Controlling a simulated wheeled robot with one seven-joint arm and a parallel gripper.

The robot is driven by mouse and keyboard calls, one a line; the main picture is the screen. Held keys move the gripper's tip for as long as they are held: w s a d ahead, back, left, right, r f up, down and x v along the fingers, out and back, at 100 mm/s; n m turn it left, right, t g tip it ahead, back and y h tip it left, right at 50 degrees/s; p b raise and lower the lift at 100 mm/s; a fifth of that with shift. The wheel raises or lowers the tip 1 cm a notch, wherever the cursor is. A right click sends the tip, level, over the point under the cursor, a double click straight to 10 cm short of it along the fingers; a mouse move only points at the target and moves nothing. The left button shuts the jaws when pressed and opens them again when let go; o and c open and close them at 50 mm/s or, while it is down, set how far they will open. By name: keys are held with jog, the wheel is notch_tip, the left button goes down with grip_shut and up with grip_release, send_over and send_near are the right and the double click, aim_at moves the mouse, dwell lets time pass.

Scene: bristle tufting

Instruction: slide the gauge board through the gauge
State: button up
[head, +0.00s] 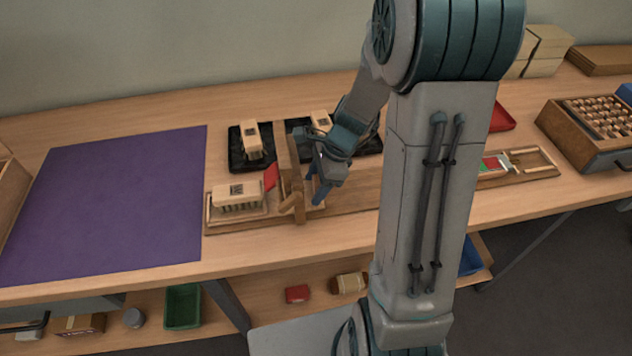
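A light wooden brush block (238,197) with a dark mark on its side sits on a low wooden board (222,222), which I take for the gauge board. A brown wooden upright (284,155), likely the gauge, stands at the board's right, with a red flap (271,177) beside it. A short wooden piece (291,204) shows at its foot. My gripper (318,192) points down just right of the upright, with blue fingertips low over the wooden base. Its fingers overlap in this view, so I cannot tell whether they hold anything.
Behind is a black tray (236,160) with more brush blocks (250,140). A purple mat (110,200) lies clear at left. A red tray (503,118), a long wooden fixture (541,167) and a box of small pieces (577,135) are at right. My arm hides the middle right.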

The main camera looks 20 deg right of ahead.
jog(key=p+v, duration=0.1)
jog(key=v, duration=1.2)
jog(key=shift+r+p, duration=0.3)
jog(key=shift+r, duration=0.05)
jog(key=s+a+r+n+t+h+p, duration=0.1)
jog(key=s+a+r+n+h, duration=0.1)
jog(key=s+n, duration=0.4)
jog(key=s+a+r+n+t+h+p, duration=0.1)
jog(key=s+a+r+n+h, duration=0.1)
jog(key=s+n, duration=0.5)
jog(key=r+n, duration=0.1)
jog(key=n, duration=0.4)
jog(key=shift+r+n+h, duration=0.3)
jog(key=shift+r+n, duration=0.05)
jog(key=shift+n, duration=0.05)
